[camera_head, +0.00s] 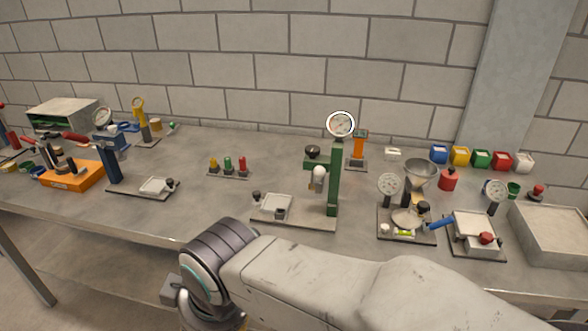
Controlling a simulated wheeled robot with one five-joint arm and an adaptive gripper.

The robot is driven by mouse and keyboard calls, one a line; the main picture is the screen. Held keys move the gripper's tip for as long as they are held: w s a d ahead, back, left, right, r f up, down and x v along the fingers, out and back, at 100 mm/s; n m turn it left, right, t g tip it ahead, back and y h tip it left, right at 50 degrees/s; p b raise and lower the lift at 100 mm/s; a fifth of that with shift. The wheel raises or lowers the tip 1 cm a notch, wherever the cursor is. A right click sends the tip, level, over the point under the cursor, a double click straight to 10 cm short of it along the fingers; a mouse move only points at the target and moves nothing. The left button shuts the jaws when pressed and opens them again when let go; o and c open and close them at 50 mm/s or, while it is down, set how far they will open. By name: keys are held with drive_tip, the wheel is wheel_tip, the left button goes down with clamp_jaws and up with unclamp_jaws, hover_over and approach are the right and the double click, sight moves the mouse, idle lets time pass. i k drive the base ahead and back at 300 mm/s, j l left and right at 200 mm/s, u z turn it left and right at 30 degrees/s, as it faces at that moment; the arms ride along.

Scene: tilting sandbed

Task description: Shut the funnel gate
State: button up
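The metal funnel (420,172) stands at the right of the bench, held above a dark base plate (418,238). A pale cone-shaped heap or dish (407,219) sits under it. A dark knob (423,207) shows just below the funnel, beside the blue-handled lever (440,224). The gate itself is too small to make out, so I cannot tell whether it is open or shut. My arm reaches across the bottom of the view, in front of the bench and left of the funnel. It bends down at the left, and my gripper's fingers do not show.
A dial gauge (388,185) stands close left of the funnel. A tall green press (334,180) is further left. A plate with a red knob (486,238) and a grey sand tray (553,235) are to the right. Coloured bins (481,158) line the back.

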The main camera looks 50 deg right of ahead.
sight(421, 206)
drive_tip(key=z, duration=2.15)
